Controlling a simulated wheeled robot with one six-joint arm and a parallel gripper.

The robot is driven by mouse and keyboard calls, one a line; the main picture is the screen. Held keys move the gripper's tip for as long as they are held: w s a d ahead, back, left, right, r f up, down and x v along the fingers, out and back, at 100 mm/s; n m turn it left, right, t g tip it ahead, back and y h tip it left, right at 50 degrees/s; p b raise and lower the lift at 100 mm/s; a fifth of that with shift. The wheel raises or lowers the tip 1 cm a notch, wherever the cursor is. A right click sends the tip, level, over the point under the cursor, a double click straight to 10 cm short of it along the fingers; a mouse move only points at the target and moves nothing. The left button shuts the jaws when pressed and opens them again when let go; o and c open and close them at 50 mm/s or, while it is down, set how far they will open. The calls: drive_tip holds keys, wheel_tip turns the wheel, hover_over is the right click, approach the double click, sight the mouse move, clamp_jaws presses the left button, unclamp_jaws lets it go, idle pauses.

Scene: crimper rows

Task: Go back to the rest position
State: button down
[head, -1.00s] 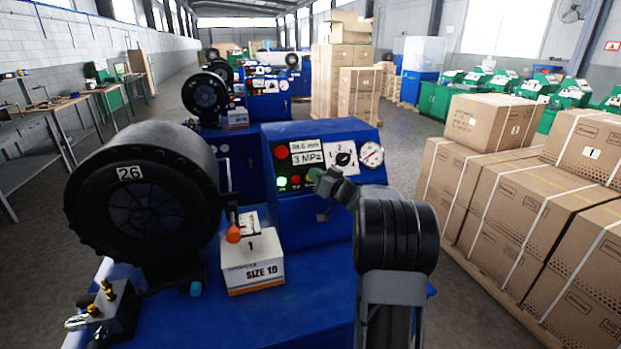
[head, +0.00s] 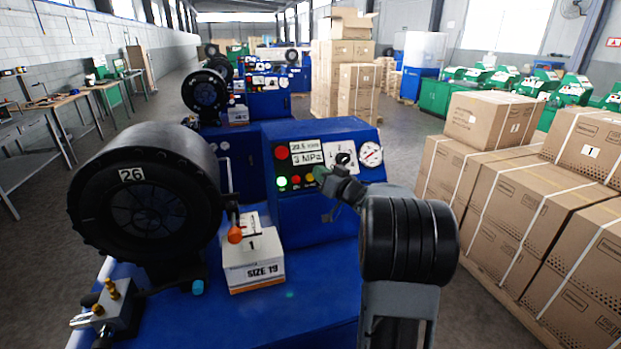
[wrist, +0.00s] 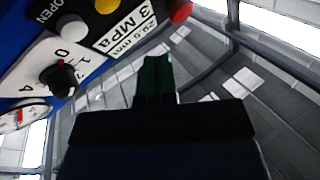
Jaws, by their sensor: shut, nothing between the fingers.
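My gripper (head: 321,174) is in front of the blue control panel (head: 300,215) of the crimper, close to its button row and knob. In the wrist view its green fingers (wrist: 155,75) are closed together and empty, pointing past the panel towards the ceiling. The black rotary knob (wrist: 60,78) sits beside the fingers, apart from them, with 0, 1 and 4 marked around it. The panel display (head: 306,153) shows a mm line and 3 MPa. A green lamp (head: 282,182) is lit. My wrist hides part of the panel's lower right.
The black crimper head (head: 145,205) marked 26 stands left, with a SIZE 19 box (head: 254,270) on the blue bench beside it. Cartons (head: 540,215) are stacked at the right. More crimpers stand behind. Grey floor (head: 415,140) is open between the rows.

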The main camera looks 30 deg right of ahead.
idle(0.7)
drive_tip(key=s+d+f+m+g+h, duration=0.2)
drive_tip(key=d+f+m+g+h, duration=0.15)
drive_tip(key=d+f+h, duration=0.4)
drive_tip(key=s+a+f+g+h, duration=0.2)
drive_tip(key=s+f+g+h, duration=0.1)
drive_tip(key=s+g, duration=0.2)
drive_tip(key=s+a+n+g+y, duration=0.2)
drive_tip(key=s+a+g+y, duration=0.1)
drive_tip(key=s+a, duration=0.6)
drive_tip(key=s+a+n+g+y, duration=0.2)
drive_tip(key=s+a, duration=0.8)
drive_tip(key=a, duration=0.8)
drive_tip(key=shift+s+r+g+y, duration=0.15)
drive_tip(key=shift+r+g+y, duration=0.1)
drive_tip(key=shift+g+y, duration=0.25)
drive_tip(key=shift+d, duration=0.1)
